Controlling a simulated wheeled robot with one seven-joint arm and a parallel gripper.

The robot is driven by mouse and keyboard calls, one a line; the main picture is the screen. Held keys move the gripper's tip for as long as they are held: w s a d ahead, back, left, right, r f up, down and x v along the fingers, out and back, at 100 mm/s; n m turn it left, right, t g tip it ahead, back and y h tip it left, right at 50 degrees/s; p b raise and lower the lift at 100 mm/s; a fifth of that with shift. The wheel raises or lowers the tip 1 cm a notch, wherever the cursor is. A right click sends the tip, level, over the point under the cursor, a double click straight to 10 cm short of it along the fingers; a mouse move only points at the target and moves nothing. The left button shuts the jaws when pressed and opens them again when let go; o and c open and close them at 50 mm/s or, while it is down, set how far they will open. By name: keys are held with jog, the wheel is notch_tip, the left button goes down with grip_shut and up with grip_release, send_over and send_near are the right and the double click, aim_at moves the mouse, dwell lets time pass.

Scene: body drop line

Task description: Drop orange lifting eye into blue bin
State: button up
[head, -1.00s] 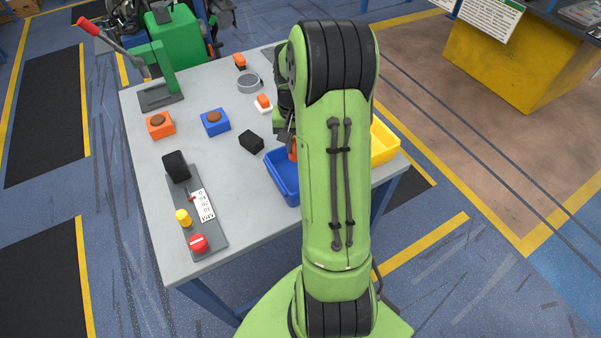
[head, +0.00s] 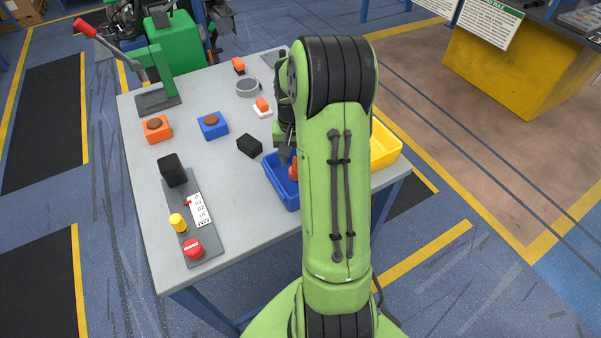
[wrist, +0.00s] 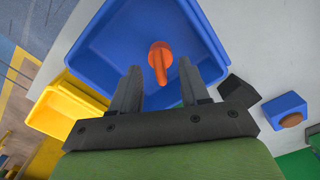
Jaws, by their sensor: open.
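The orange lifting eye (wrist: 158,62) shows beyond my fingertips in the wrist view, inside the outline of the blue bin (wrist: 95,45). I cannot tell whether it touches the bin floor. In the head view a part of the orange lifting eye (head: 293,168) shows at the blue bin (head: 284,193), partly hidden by my arm. My gripper (wrist: 158,75) is open, with its two fingers apart over the bin and nothing between them. In the head view my gripper (head: 285,150) is mostly hidden behind my arm.
A yellow bin (head: 384,146) stands right of the blue bin. A black block (head: 249,146), a blue block (head: 212,126), an orange block (head: 156,129) and a grey ring (head: 247,87) are on the grey table (head: 235,205). A control panel (head: 190,220) lies at the left.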

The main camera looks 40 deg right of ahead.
notch_tip(320, 180, up, 16)
jog(key=p, duration=0.3)
jog(key=shift+f+p, duration=0.15)
jog(key=shift+p, duration=0.2)
jog(key=s+a+r+n+t+h, duration=0.1)
jog(key=s+a+r+n, duration=0.15)
jog(key=a, duration=0.55)
jog(key=s+a+r+n+t, duration=0.2)
jog(key=s+a+r, duration=0.2)
jog(key=a, duration=0.4)
jog(key=s+a+f+n+t+y, duration=0.1)
jog(key=s+a+f+n+t, duration=0.1)
jog(key=s+a+n, duration=0.2)
jog(key=s+a, duration=0.3)
jog(key=s, duration=0.2)
jog(key=shift+f+n+t, duration=0.15)
jog(key=shift+n+t, duration=0.15)
jog(key=shift+n, duration=0.05)
jog(key=shift+a, duration=0.1)
